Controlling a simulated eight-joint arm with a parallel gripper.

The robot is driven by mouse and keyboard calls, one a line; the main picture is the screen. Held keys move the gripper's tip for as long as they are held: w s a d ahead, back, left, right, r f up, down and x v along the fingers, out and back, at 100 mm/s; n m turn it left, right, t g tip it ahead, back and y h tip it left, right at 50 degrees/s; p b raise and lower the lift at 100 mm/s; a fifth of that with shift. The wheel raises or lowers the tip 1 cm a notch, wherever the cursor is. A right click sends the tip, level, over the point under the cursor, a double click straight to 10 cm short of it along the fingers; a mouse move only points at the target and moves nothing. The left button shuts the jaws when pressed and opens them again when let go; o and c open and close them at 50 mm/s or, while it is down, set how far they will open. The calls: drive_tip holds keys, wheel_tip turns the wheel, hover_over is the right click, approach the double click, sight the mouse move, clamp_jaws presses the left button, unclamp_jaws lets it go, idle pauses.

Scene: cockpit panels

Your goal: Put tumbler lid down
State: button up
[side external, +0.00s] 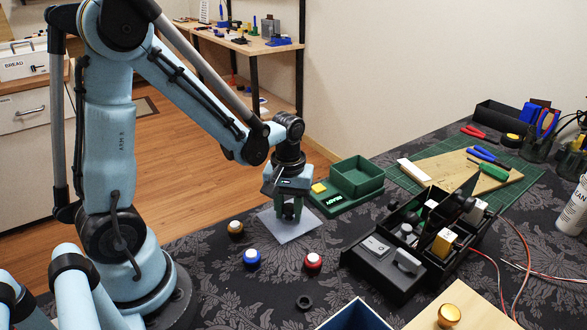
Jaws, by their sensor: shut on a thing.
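My gripper (289,213) points down over a pale grey sheet (283,230) on the patterned dark cloth. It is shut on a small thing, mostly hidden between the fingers. I cannot tell whether this is the tumbler lid, nor whether it touches the sheet. No other thing in view is clearly a tumbler lid.
A green tray (357,177) lies behind right. A black box with switches (384,268) stands right. A cutting mat (408,179) holds tools.

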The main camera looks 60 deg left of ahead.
sight(289, 207)
drive_tip(key=shift+f, duration=0.1)
drive_tip(key=o, duration=1.1)
drive_tip(key=shift+c, duration=0.2)
wheel_tip(289, 207, up, 12)
drive_tip(key=s+d+m+t, duration=0.1)
drive_tip(key=m+t, duration=0.1)
drive_tip(key=m, duration=0.1)
drive_tip(key=s+d+m+t, duration=0.1)
drive_tip(key=d+m+t, duration=0.1)
drive_tip(key=m, duration=0.1)
drive_tip(key=s+d+m+t, duration=0.1)
drive_tip(key=d+m+t, duration=0.1)
drive_tip(key=m+t, duration=0.1)
drive_tip(key=shift+r, duration=0.2)
